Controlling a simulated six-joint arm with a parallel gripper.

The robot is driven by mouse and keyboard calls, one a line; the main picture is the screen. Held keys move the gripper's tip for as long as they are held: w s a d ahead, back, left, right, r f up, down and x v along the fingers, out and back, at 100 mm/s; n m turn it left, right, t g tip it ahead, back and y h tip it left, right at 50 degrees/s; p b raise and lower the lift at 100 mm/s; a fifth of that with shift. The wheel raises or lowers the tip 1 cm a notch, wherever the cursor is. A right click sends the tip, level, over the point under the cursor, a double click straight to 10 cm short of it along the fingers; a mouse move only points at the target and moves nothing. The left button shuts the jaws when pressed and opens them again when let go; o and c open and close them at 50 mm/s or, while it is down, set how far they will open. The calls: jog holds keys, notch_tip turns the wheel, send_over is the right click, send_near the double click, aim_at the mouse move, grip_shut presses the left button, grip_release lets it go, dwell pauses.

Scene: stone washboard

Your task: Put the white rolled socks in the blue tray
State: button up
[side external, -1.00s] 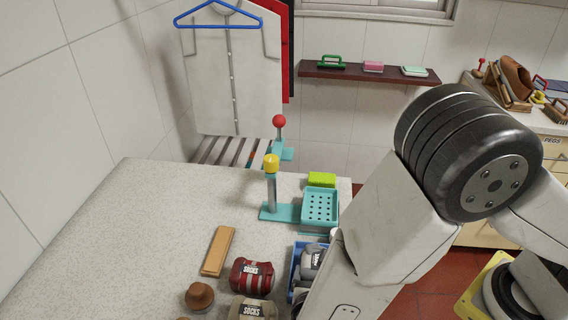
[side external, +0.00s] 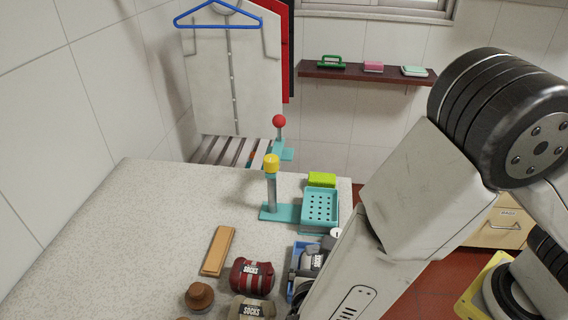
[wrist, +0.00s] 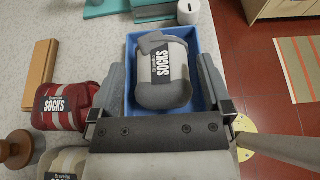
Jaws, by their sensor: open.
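A pale grey-white rolled sock bundle (wrist: 164,75) with a black SOCKS label lies inside the blue tray (wrist: 131,48) in the wrist view. In the side view the bundle (side external: 311,262) and the tray (side external: 297,247) are partly hidden by my arm. My gripper (wrist: 160,68) is open, with one grey finger on each side of the bundle, over the tray. I see a gap between the bundle and the fingers. I cannot tell how high the fingers are above the tray floor.
Red striped socks (side external: 252,276) and beige socks (side external: 252,308) lie left of the tray. A teal soap dish (side external: 320,206) and a white cylinder (wrist: 188,12) are behind the tray. The left counter is clear.

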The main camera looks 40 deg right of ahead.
notch_tip(320, 180, up, 3)
jog(key=shift+w+d, duration=0.1)
jog(key=shift+w, duration=0.05)
jog(key=w+d+r, duration=0.3)
jog(key=w+d, duration=0.2)
jog(key=w, duration=0.1)
notch_tip(320, 180, up, 3)
send_over(319, 216)
jog(key=shift+m+g+h, duration=0.3)
jog(key=shift+m+h, duration=0.1)
notch_tip(319, 216, down, 10)
jog(key=shift+r, duration=0.1)
jog(key=v, duration=0.8)
jog(key=shift+r, duration=0.3)
notch_tip(319, 216, up, 7)
jog(key=s+d+m+g+y, duration=0.3)
jog(key=d+m+y, duration=0.2)
jog(key=m, duration=0.7)
jog(key=s+d+m+g+y, duration=0.3)
jog(key=d+m, duration=0.5)
jog(key=m, duration=0.5)
jog(key=shift+s+r+y, duration=0.35)
jog(key=shift+s+y, duration=0.35)
jog(key=shift+y, duration=0.3)
